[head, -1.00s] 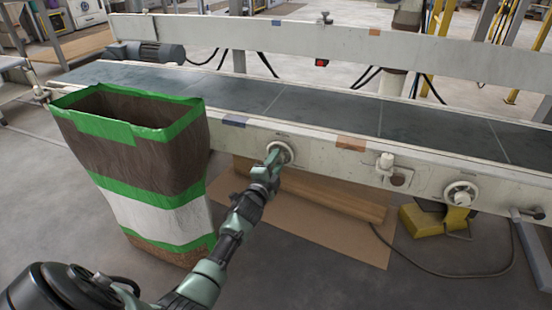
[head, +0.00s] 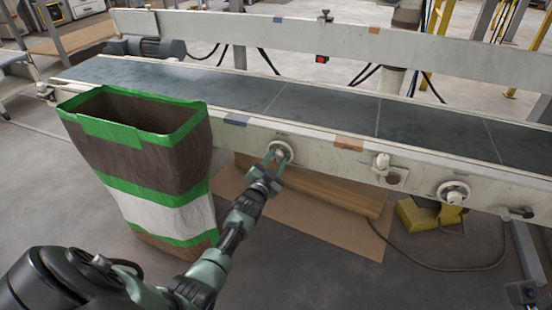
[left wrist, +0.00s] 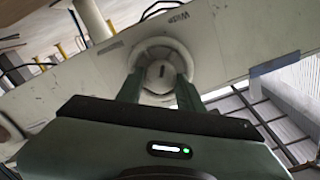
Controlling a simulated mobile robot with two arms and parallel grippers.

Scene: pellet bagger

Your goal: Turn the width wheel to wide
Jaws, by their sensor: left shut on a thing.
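A pale round wheel (head: 281,152) sits on the front side rail of the conveyor, between the blue and orange patches. My left gripper (head: 276,157) is shut on the wheel's hub, with one finger on each side. In the left wrist view the wheel (left wrist: 161,50) shows its round rim and a short dark mark on the hub between the fingers (left wrist: 160,90). Small dark lettering stands by the rim, too small and tilted to read surely.
A tall brown bag with green bands (head: 148,170) stands open left of my left arm. A second round wheel (head: 454,192) and a small white fitting (head: 382,162) are farther right on the rail. Flattened cardboard (head: 330,222) and a yellow block (head: 415,216) lie below.

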